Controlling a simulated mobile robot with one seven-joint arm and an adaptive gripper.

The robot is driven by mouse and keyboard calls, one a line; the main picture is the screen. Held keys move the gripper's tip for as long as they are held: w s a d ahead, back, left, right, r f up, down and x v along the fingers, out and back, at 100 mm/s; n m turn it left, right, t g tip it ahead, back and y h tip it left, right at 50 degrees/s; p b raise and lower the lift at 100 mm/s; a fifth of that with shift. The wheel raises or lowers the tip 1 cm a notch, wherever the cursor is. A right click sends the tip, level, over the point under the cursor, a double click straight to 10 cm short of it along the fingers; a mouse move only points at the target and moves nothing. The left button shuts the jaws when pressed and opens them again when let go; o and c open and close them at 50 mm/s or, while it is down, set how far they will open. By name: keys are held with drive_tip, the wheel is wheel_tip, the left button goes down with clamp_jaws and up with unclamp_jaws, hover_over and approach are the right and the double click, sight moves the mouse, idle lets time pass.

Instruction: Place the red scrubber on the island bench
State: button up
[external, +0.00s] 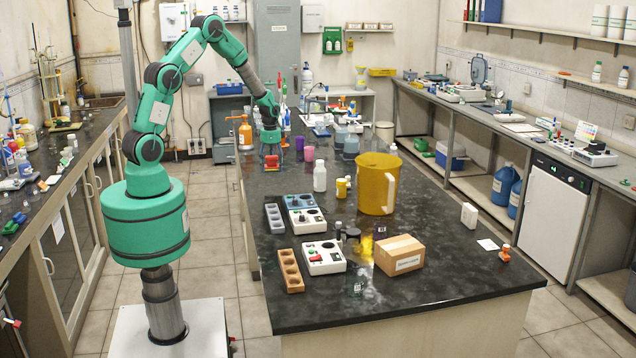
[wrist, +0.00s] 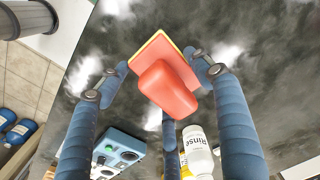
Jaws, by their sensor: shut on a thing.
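The red scrubber (wrist: 170,88) has a rounded red handle on a flat red pad with a yellow edge. In the wrist view it sits between the blue fingers of my gripper (wrist: 160,75), which is shut on it. In the external view my gripper (external: 271,150) points down over the far left part of the island bench (external: 430,270), with the scrubber (external: 271,163) low between its fingers. The bench has a dark, marbled top. I cannot tell whether the scrubber touches it.
A purple cup (external: 308,153) and a white bottle (external: 320,176) stand right of my gripper. An orange bottle (external: 245,134) stands to its left. A large yellow jug (external: 377,184), instrument boxes (external: 324,257) and a cardboard box (external: 399,255) are nearer. The bench's front right is mostly clear.

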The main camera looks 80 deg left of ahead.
drive_tip(key=a+p, duration=0.1)
drive_tip(key=a, duration=0.4)
drive_tip(key=a+f+m+p, duration=0.1)
drive_tip(key=a, duration=0.4)
drive_tip(key=a+f+m+p, duration=0.1)
drive_tip(key=a, duration=0.4)
drive_tip(key=shift+a+p, duration=0.2)
drive_tip(key=shift+p, duration=0.15)
drive_tip(key=shift+a+f, duration=0.15)
drive_tip(key=shift+a, duration=0.5)
hover_over(287, 165)
drive_tip(key=shift+a+f+p, duration=0.2)
drive_tip(key=shift+f+p, duration=0.25)
drive_tip(key=shift+f, duration=0.3)
drive_tip(key=shift+s+f, duration=0.1)
drive_tip(key=shift+f, duration=1.7)
drive_tip(key=shift+f, duration=0.15)
drive_tip(key=o, duration=1.2)
drive_tip(key=shift+c, duration=0.2)
